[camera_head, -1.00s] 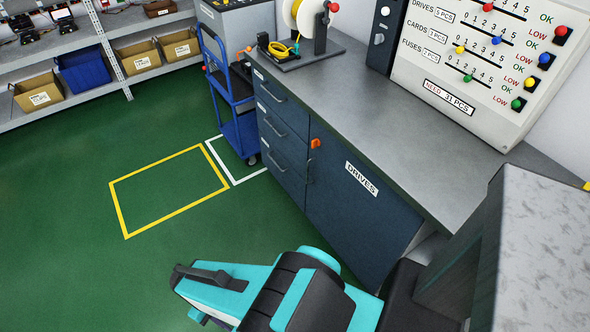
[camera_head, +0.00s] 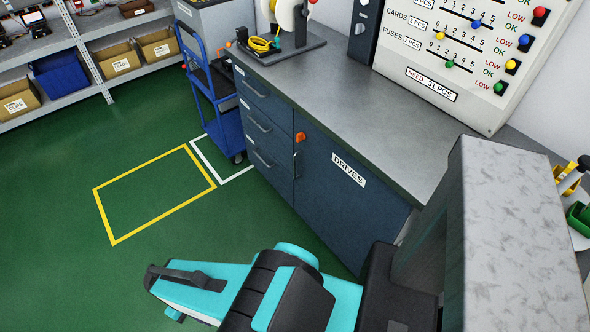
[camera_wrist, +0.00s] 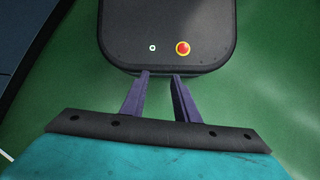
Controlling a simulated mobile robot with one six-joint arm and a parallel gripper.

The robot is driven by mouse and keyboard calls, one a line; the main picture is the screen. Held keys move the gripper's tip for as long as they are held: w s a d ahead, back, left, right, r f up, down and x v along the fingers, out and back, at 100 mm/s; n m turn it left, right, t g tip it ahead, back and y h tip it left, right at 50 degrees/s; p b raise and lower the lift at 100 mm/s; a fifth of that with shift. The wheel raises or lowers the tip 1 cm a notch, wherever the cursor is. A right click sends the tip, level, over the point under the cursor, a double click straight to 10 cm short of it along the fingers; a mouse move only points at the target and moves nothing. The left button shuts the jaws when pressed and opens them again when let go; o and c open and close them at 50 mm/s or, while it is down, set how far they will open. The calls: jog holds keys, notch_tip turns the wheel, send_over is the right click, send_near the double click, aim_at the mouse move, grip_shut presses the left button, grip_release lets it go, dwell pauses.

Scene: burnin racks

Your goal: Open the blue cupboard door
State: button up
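The blue cupboard door (camera_head: 345,207) bears a DRIVES label and looks closed, flush with the drawer fronts on its left. An orange latch or knob (camera_head: 300,137) sits at its upper left, with a slim vertical handle (camera_head: 296,166) just below. My teal and black arm reaches across the lower middle of the head view, in front of the door and apart from the handle. In the wrist view my gripper (camera_wrist: 160,75) shows two purple fingers spread apart with nothing between them. A dark blue front (camera_wrist: 22,40) shows at that view's upper left.
The grey worktop (camera_head: 345,105) above the door carries a spool stand (camera_head: 285,40). A blue trolley (camera_head: 222,110) stands left of the drawers (camera_head: 262,130). Green floor with a yellow square outline (camera_head: 150,192) is clear left of my arm. Shelves with bins (camera_head: 60,75) line the back.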

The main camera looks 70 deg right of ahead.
jog(key=w+d+m+t+b, duration=0.2)
jog(key=w+d+m+b, duration=0.45)
jog(key=w+d, duration=0.65)
jog(key=d+r+m+h+b, duration=0.1)
jog(key=d+r+m+b, duration=0.15)
jog(key=d, duration=0.65)
jog(key=d+r+m+b, duration=0.2)
jog(key=d+m, duration=0.1)
jog(key=d, duration=0.6)
jog(key=s+d+r+m+t+h+b, duration=0.1)
jog(key=s+d+r+m+b, duration=0.15)
jog(key=d, duration=0.55)
jog(key=s+d+r+m+b, duration=0.2)
jog(key=d+r+m+b, duration=0.15)
jog(key=d, duration=0.45)
jog(key=s+d+r+m+b, duration=0.2)
jog(key=s+d+r+m, duration=0.1)
jog(key=s+d, duration=0.3)
jog(key=s+d+r+m+h+b, duration=0.1)
jog(key=s+d+r+m+b, duration=0.1)
jog(key=s+d+r+m, duration=0.2)
jog(key=s+d+r, duration=0.2)
jog(key=d, duration=0.2)
jog(key=shift+d+r+g+b, duration=0.2)
jog(key=shift+r+g+b, duration=0.1)
jog(key=shift+g, duration=0.1)
jog(key=shift+s+f, duration=0.1)
